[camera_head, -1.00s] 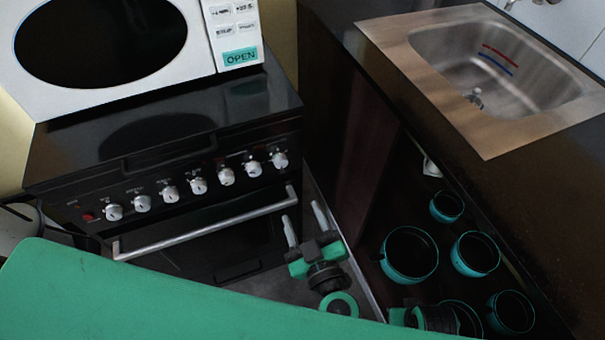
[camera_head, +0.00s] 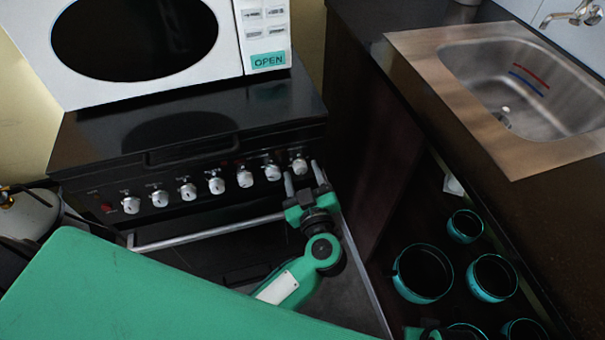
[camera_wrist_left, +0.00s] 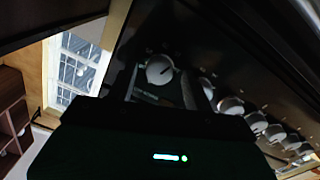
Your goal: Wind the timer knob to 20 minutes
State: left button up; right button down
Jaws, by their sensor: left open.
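A row of several white knobs (camera_head: 216,185) runs along the black stove's front panel. The rightmost knob (camera_head: 299,165) is close in front of my left gripper (camera_head: 302,178). The gripper is open and empty, its two fingers pointing up towards the panel. In the left wrist view one knob (camera_wrist_left: 160,70) shows large, just beyond the fingers, with a dark pointer line on its face. I see no clear contact. Print around the knobs is too small to read, so I cannot tell which is the timer.
The oven's handle bar (camera_head: 210,232) runs below the panel. A white microwave (camera_head: 225,35) stands on the stove.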

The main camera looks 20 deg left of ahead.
pick_arm(q)
jog(key=shift+w+a, duration=0.15)
jog(key=shift+w, duration=0.1)
jog(key=c, duration=1)
pick_arm(e)
jog(key=shift+f, duration=0.15)
jog(key=shift+f, duration=0.3)
jog(key=shift+r, duration=0.15)
dwell(0.6)
